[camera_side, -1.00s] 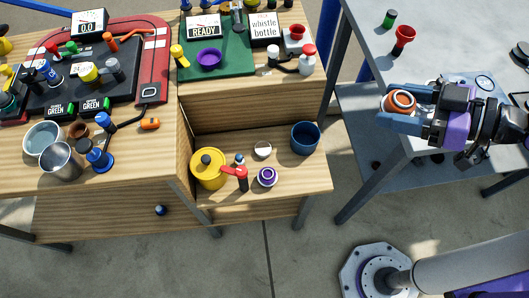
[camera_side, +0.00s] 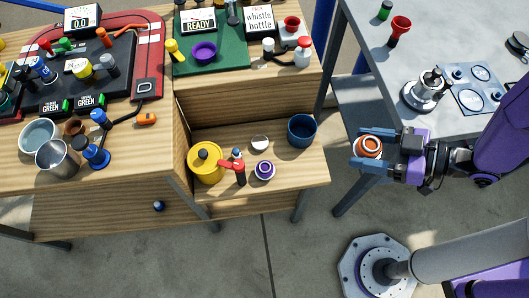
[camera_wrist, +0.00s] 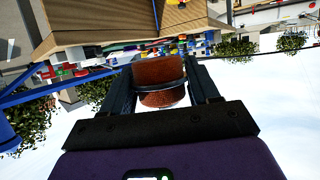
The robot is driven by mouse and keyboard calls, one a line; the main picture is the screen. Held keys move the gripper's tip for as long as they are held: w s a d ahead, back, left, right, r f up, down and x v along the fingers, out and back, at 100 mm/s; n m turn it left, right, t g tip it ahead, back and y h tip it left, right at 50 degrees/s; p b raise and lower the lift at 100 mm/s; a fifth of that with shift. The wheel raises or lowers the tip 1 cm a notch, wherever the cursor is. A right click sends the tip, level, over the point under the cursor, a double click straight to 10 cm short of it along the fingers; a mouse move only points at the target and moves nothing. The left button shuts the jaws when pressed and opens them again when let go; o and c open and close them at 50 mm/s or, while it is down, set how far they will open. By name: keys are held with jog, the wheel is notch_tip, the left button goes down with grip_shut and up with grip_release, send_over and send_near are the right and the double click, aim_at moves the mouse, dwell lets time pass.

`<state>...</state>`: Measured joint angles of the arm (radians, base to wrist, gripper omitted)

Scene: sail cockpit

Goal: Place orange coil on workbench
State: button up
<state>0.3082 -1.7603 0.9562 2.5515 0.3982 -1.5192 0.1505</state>
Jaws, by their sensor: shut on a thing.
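The orange coil (camera_side: 368,147) is a short orange ring with a pale inner rim. My gripper (camera_side: 372,151) is shut on it, with one blue finger on each side, and holds it in the air in front of the grey table. In the wrist view the coil (camera_wrist: 159,80) shows rust-orange between the dark fingers. The wooden workbench (camera_side: 120,172) stands to the left in the side view, with a lower wooden shelf (camera_side: 215,200) at its right. The coil is apart from both, to the right of the shelf.
On the lower shelf stand a yellow canister (camera_side: 205,165), a red-handled item (camera_side: 234,170), a purple-and-white ring (camera_side: 264,170) and a blue cup (camera_side: 302,131). The shelf's front right is bare.

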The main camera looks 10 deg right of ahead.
notch_tip(320, 180, down, 11)
send_over(292, 169)
notch_tip(292, 169, down, 10)
jog(key=shift+f, duration=1.7)
jog(key=shift+f, duration=0.1)
jog(key=o, duration=1.1)
jog(key=shift+o, duration=0.2)
